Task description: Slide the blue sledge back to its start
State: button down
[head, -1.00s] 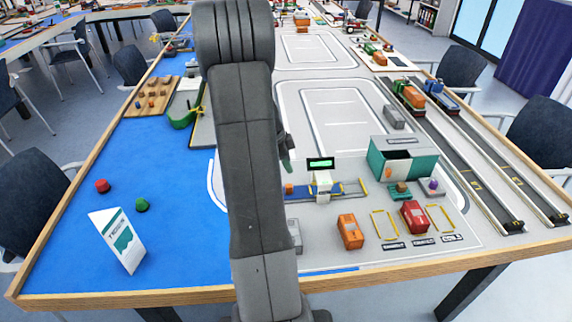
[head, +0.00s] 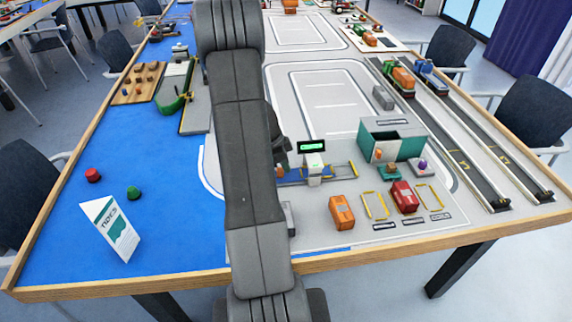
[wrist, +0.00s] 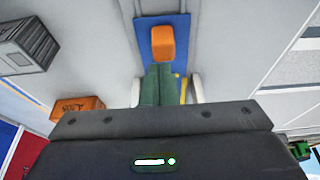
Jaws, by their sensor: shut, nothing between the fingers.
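In the wrist view, the blue sledge (wrist: 182,28) is a flat blue plate at the top centre with an orange block (wrist: 162,43) on it. My gripper (wrist: 159,68) has its dark green fingers shut and empty, just below the block in the picture. Whether they touch it is unclear. In the head view, an orange piece (head: 279,171) shows beside my arm, left of the white gate (head: 314,168) with a green display. My arm hides part of this area, including the fingertips.
An orange car (head: 341,212), a red car (head: 404,197) and yellow frames (head: 375,205) stand in front of the gate. An open teal container (head: 393,140) is behind right. A red buoy (head: 92,175), a green buoy (head: 134,192) and a sign (head: 110,228) stand on the left.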

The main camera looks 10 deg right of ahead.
jog(key=a+b, duration=0.3)
jog(key=a, duration=0.3)
jog(key=a+b, duration=0.3)
jog(key=a, duration=0.3)
jog(key=shift+s+a+f, duration=0.1)
jog(key=shift+s+a, duration=0.1)
